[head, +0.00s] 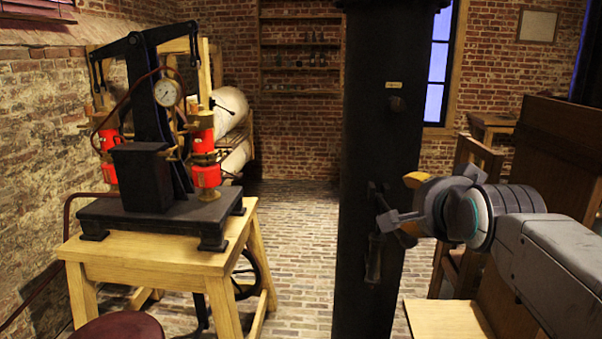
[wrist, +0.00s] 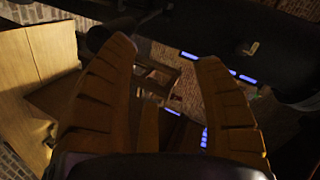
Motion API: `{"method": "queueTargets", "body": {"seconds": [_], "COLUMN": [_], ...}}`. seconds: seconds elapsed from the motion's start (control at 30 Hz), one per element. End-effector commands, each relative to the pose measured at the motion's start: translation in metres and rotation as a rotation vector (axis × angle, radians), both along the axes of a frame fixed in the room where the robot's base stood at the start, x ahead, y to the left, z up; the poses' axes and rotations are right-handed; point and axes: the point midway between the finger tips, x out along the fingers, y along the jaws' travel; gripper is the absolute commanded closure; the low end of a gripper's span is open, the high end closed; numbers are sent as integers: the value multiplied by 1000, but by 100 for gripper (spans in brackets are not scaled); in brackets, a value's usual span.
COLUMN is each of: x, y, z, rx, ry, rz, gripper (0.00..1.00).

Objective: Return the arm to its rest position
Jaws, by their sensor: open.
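My gripper (head: 398,202) is at the right of the head view, at the end of my grey arm. It is in front of, or beside, a black iron column; whether they touch I cannot tell. In the wrist view my gripper (wrist: 165,80) shows two ribbed brown fingers spread wide apart. Nothing is between them, so it is open and empty. No battery jar can be made out for certain in either view.
The black column (head: 375,120) stands close to my gripper. A wooden table (head: 145,262) with a black pump machine (head: 143,180) is at the left. A wooden chair (head: 470,160) and brown panel (head: 560,140) are at the right. Brick floor (head: 300,230) is free between table and column.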

Motion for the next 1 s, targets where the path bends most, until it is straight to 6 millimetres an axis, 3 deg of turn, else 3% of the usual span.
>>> {"method": "queueTargets", "body": {"seconds": [0.17,0.3,0.5,0.6,0.73,1.0], "x": [-63,-126,-202,-228,-249,-253], "y": [12,20,27,28,29,30], "z": [-71,-130,-186,-202,-214,-216], "rx": [-255,-453,-631,-681,-718,-724], "ry": [270,485,690,750,793,802], "rz": [178,387,665,769,854,870], "gripper": [39,39,39,39,39,39]}}
